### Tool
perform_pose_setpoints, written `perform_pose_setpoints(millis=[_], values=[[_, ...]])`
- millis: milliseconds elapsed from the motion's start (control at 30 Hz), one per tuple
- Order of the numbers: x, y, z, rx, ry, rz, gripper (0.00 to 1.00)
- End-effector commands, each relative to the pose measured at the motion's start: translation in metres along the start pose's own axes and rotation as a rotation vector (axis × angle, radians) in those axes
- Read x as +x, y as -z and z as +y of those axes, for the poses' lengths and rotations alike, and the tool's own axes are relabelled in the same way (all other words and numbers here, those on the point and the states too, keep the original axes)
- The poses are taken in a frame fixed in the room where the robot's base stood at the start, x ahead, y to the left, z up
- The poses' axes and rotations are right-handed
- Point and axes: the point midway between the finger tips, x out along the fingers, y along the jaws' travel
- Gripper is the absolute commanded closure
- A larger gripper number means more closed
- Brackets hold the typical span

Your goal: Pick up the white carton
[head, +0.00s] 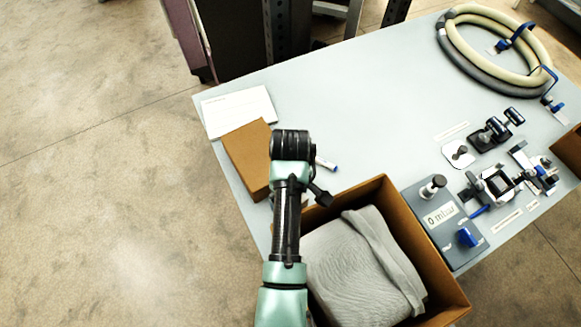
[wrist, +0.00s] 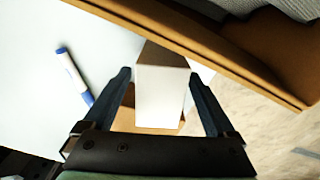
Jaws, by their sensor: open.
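The white carton (wrist: 160,95) shows in the wrist view as a small box with a bright white face and a shaded tan-grey face. It lies between the two dark fingers of my gripper (wrist: 161,76), which is open. Narrow gaps seem to show between the fingers and the carton's sides, and I cannot tell whether either finger touches it. In the head view my arm and gripper cover the spot, and I cannot make out the carton there.
An open cardboard box (head: 443,313) with grey cloth (head: 362,262) stands close beside my gripper. A brown box (head: 245,158), a white sheet (head: 238,108) and a marker (head: 326,164) lie nearby. A valve panel (head: 440,222) and coiled hose (head: 450,62) are right. The table's middle is clear.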

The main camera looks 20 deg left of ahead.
Motion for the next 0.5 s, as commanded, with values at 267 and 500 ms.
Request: perform_pose_setpoints(millis=[267,500], values=[[0.023,0.000,-0.001,-0.001,0.001,-0.001,0.09],[0.023,0.000,-0.001,-0.001,0.000,0.000,0.18]])
